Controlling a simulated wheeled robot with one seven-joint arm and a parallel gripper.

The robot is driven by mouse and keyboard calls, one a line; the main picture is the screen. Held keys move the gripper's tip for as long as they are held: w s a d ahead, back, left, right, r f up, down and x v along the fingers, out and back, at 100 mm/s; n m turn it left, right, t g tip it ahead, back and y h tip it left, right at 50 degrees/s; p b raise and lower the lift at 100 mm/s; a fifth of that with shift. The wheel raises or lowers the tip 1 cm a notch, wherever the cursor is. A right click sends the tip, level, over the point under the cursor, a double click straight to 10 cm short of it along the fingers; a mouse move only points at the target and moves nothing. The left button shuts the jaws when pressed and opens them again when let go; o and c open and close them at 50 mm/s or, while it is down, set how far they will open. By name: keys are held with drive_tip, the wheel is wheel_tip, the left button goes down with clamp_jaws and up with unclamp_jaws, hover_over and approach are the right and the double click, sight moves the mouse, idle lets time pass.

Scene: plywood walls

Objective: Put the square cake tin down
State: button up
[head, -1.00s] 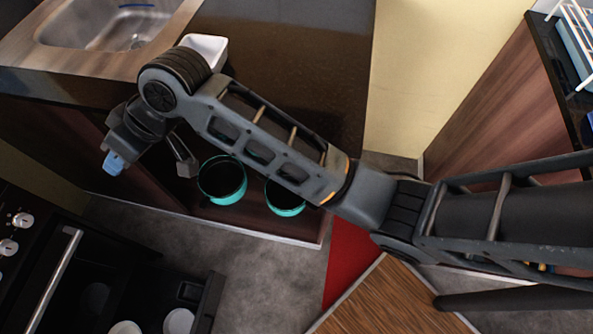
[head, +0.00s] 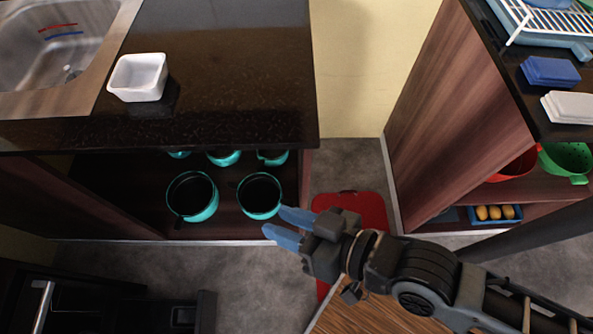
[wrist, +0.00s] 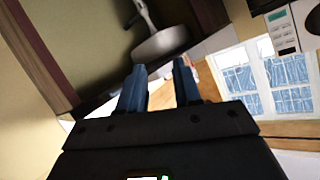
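The square cake tin (head: 138,78), a small white open-topped container, stands upright on the dark counter (head: 230,60), just right of the sink. Nothing touches it. My gripper (head: 272,222) is well away from it, lower right, in front of the cabinet opening. Its two blue fingers are apart with nothing between them; the wrist view also shows the gripper (wrist: 160,82) open and empty. The tin is not seen in the wrist view.
Teal pots (head: 192,196) stand on the cabinet's lower shelf. A metal sink (head: 65,45) is at upper left. On the right, a second counter holds a dish rack (head: 545,25) and blue and white stacks. A red mat (head: 360,208) lies on the floor.

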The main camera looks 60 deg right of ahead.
drive_tip(key=s+d+r+n+t+h, duration=0.1)
drive_tip(key=s+d+r+n, duration=0.1)
drive_tip(key=s+d+r, duration=0.6)
drive_tip(key=s+r, duration=0.1)
drive_tip(key=s, duration=0.2)
drive_tip(key=shift+s+t+h, duration=0.15)
drive_tip(key=shift+t+h, duration=0.15)
drive_tip(key=shift+a, duration=0.1)
